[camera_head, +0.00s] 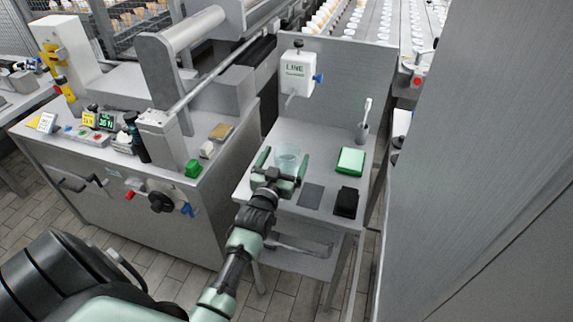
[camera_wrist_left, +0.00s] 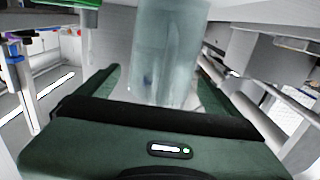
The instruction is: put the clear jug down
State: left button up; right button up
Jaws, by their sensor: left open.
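The clear jug (camera_head: 288,156) stands upright on the small grey side table (camera_head: 317,142), towards its left side. My left gripper (camera_head: 284,160) is open at the jug, with one finger on each side of it. In the left wrist view the jug (camera_wrist_left: 168,55) rises between the spread fingers of the gripper (camera_wrist_left: 160,85). Its upper end is cut off by the frame. A gap shows beside the jug at the fingers. The jug's base is partly hidden by the gripper in the head view. My right gripper is not in view.
A green box (camera_head: 351,160), a dark grey pad (camera_head: 311,196) and a black item (camera_head: 346,202) lie right of the jug. A brush holder (camera_head: 362,131) stands at the back right. A white dispenser (camera_head: 297,73) hangs on the back panel. A machine bench (camera_head: 110,185) adjoins on the left.

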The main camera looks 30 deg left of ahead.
pick_arm(q)
jog(key=shift+w+a, duration=0.15)
jog(key=shift+w, duration=0.5)
jog(key=c, duration=1.9)
jog(key=shift+c, duration=0.2)
jog(key=shift+r, duration=0.2)
